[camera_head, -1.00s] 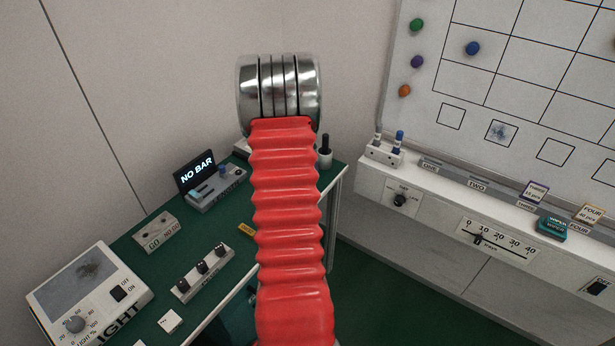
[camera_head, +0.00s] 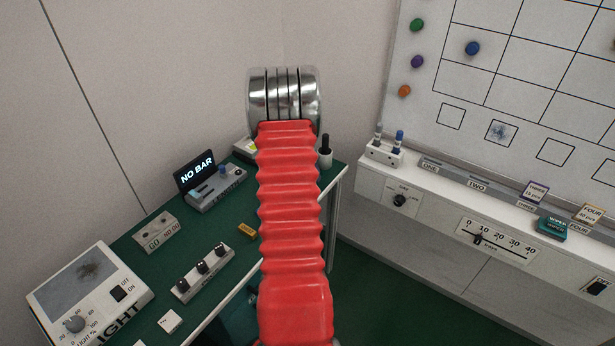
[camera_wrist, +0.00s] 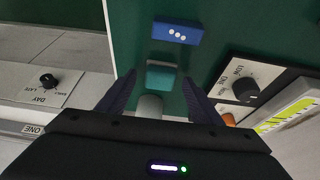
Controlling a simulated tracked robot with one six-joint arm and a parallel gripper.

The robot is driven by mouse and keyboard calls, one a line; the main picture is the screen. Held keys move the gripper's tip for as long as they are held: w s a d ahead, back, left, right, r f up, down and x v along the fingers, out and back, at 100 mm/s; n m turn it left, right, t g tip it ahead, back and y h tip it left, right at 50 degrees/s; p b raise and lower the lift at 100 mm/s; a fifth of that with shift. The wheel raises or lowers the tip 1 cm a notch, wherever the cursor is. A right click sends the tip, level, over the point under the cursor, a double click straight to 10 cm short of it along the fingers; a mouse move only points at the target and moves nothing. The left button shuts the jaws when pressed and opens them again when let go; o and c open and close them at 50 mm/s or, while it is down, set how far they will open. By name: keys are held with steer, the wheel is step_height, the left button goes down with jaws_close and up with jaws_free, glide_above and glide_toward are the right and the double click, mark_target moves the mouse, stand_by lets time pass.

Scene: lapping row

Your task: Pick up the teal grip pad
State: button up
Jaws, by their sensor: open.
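A teal block, which looks like the teal grip pad (camera_wrist: 161,76), shows in the wrist view over a dark green surface. It lies between the fingertips of my gripper (camera_wrist: 158,79) in the picture, with a finger apart on each side. My gripper is open and empty. A grey round-ended piece (camera_wrist: 150,106) shows just below the pad; I cannot tell whether they touch. In the head view my arm hides the gripper and the spot beneath it. Another teal block (camera_head: 552,229) with lettering sits on the white ledge at right.
A blue block (camera_wrist: 176,31) with white dots lies beyond the pad. A knob panel (camera_wrist: 243,88) and an orange thing (camera_wrist: 229,119) are to the right.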

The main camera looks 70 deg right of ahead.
steer(key=shift+c, duration=0.6)
steer(key=c, duration=1)
step_height(320, 180, up, 10)
stand_by(0.4)
